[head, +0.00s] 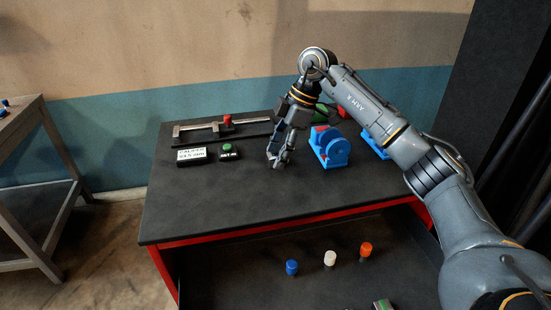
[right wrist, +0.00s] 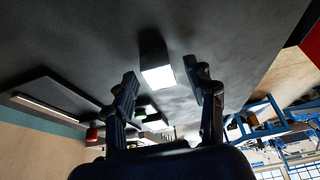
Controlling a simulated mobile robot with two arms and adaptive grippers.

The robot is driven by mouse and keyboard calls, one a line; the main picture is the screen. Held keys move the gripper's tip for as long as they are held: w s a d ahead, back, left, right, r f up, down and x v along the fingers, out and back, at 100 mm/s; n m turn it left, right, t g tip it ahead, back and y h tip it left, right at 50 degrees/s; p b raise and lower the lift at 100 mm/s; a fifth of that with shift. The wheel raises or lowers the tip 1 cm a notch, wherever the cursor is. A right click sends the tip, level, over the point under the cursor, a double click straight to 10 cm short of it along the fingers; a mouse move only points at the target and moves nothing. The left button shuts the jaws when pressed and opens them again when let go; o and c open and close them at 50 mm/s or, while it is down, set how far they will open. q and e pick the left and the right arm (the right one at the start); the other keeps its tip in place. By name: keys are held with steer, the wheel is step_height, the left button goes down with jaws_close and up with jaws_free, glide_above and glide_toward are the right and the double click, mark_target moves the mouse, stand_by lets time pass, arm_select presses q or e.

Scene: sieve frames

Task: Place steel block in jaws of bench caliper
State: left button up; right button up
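The bench caliper (head: 242,131) lies on a dark base at the back left of the table, with a red knob on its slide. My right gripper (head: 276,156) points down near the tabletop, to the right of the caliper. In the right wrist view the same gripper (right wrist: 160,80) is open, its two fingers apart. A block with a bright front face and dark top, apparently the steel block (right wrist: 157,76), sits between the fingertips with gaps on both sides. In the head view the gripper mostly hides it. My left gripper is not in view.
A caliper readout box (head: 192,155) and a green-button box (head: 228,152) stand in front of the caliper. A blue fixture (head: 333,150) stands close right of my gripper. Blue, white and orange capped pieces (head: 330,259) sit lower in front. The table's front half is clear.

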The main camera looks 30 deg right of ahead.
jaws_close()
steer(key=shift+r, duration=0.1)
